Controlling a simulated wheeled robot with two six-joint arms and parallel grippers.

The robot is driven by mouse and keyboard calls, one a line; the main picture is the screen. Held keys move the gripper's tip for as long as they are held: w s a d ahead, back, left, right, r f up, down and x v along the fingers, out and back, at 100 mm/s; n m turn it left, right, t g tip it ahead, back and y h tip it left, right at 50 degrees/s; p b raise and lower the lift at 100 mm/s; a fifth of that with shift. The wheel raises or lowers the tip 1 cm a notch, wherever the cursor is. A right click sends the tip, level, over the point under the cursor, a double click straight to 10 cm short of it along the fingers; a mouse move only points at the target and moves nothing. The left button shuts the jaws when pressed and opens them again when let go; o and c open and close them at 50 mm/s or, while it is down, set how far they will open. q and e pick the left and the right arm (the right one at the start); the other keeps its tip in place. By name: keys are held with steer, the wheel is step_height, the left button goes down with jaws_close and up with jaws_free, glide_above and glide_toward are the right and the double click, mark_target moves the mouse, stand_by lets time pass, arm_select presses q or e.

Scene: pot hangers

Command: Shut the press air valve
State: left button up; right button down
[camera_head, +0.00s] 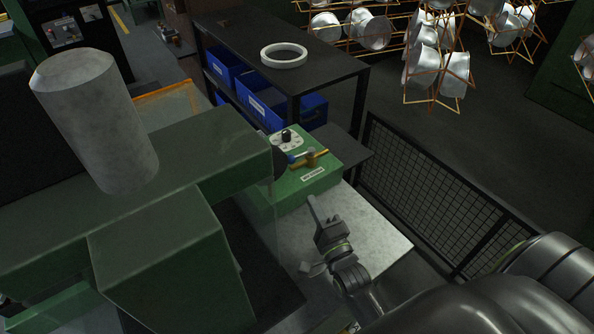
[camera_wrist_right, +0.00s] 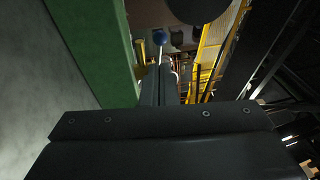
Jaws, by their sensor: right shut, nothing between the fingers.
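The press air valve (camera_head: 310,158) is a small brass-coloured valve with a yellow lever on the sloped top of a green box (camera_head: 312,184) in the head view. The lever lies slantwise across the box top. A blue-tipped part sits just left of it, and a blue ball (camera_wrist_right: 159,37) shows beyond my fingertips in the wrist view. My right gripper (camera_head: 314,205) is shut and empty, in front of the box and apart from the valve; its fingers also show in the wrist view (camera_wrist_right: 157,82). My left gripper is not in view.
A black knob on a white dial (camera_head: 286,139) sits behind the valve. The green press frame (camera_head: 190,160) stands close on the left. A black mesh fence (camera_head: 430,200) runs along the right. A dark table with a white ring (camera_head: 283,56) and blue bins below stands behind.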

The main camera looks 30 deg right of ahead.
mark_target(292, 163)
steer(key=w+p, duration=0.1)
steer(key=w, duration=0.2)
steer(key=w+r+p, duration=0.1)
steer(key=w, duration=0.2)
steer(key=w+r, duration=0.1)
steer(key=w, duration=0.2)
steer(key=shift+d+p, duration=0.25)
steer(key=shift+p, duration=0.15)
steer(key=shift+w, duration=0.65)
steer(key=shift+w+a+f+b, duration=0.1)
steer(key=shift+w+a+b, duration=0.1)
steer(key=shift+w+b, duration=0.15)
steer(key=shift+w+a, duration=0.1)
steer(key=shift+w, duration=0.05)
